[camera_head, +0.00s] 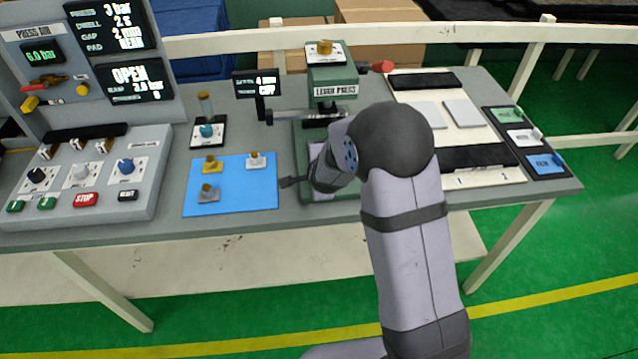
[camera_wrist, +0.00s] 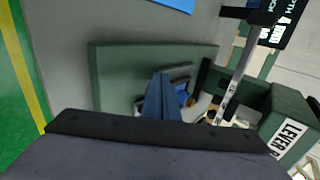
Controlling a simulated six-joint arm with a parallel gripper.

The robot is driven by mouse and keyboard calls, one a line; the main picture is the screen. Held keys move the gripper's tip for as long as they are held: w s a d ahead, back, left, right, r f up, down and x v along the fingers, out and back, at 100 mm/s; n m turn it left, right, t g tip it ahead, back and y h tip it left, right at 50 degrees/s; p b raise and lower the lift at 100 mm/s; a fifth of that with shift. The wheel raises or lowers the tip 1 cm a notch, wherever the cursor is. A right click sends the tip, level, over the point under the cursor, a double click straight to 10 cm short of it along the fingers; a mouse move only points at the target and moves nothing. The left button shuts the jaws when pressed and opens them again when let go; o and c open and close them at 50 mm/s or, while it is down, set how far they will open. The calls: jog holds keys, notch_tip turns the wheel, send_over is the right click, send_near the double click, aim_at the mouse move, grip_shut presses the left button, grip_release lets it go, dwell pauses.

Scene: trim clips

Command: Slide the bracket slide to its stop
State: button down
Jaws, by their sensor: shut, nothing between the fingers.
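The lever press (camera_head: 332,82) is green and stands at the back middle of the bench, with a green base (camera_head: 302,148). A metal bar (camera_head: 300,116) runs sideways at the press; it also shows in the wrist view (camera_wrist: 236,90). I cannot tell for sure which part is the bracket slide.
A blue mat (camera_head: 230,200) with several small knobbed parts lies left of the press. A small black display (camera_head: 256,84) stands behind it. A control panel (camera_head: 90,170) fills the left. A white board (camera_head: 465,110) with pads and a label strip (camera_head: 525,140) are right.

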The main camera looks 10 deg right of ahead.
jog(key=w+p, duration=0.2)
jog(key=w, duration=0.5)
jog(key=shift+w+p, duration=0.1)
jog(key=shift+p, duration=0.2)
jog(key=shift+r, duration=0.1)
jog(key=shift+s+f+b, duration=0.25)
jog(key=shift+s+b, duration=0.25)
jog(key=shift+b, duration=0.4)
jog(key=s+b, duration=0.2)
jog(key=s, duration=0.1)
jog(key=shift+s+b, duration=0.15)
jog(key=shift+b, duration=0.2)
jog(key=p+v, duration=0.1)
jog(key=v, duration=0.7)
jog(key=shift+r, duration=0.25)
jog(key=shift+v, duration=0.9)
